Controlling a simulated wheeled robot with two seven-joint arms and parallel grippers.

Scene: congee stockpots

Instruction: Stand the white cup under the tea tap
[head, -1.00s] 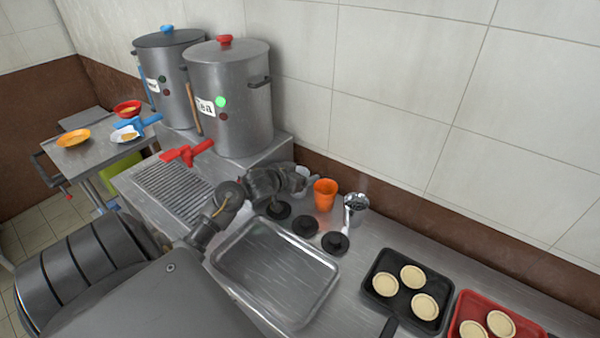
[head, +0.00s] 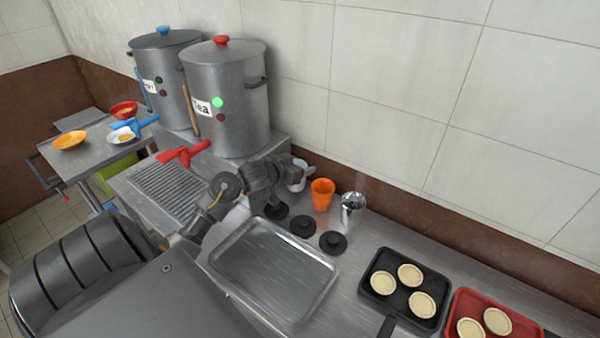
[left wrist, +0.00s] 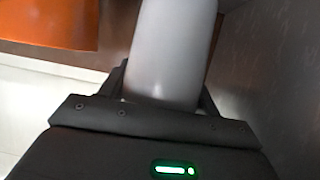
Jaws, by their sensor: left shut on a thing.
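The white cup (head: 298,178) is at the back of the counter, beside the orange cup, partly hidden by my left gripper. My left gripper (head: 291,174) is shut on it. In the left wrist view the white cup (left wrist: 172,50) stands between the fingers. I cannot tell whether its base touches the counter. The tea tap (head: 184,153) is the red one, low on the front of the pot labelled Tea (head: 228,95), above a ribbed drip grate (head: 165,188). My right gripper is not in view.
The orange cup (head: 321,194) stands just right of the white cup. Black round discs (head: 303,225) and an empty metal tray (head: 275,268) lie in front. A second pot (head: 163,75) has a blue tap (head: 135,125). Black and red trays hold pastry shells at right.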

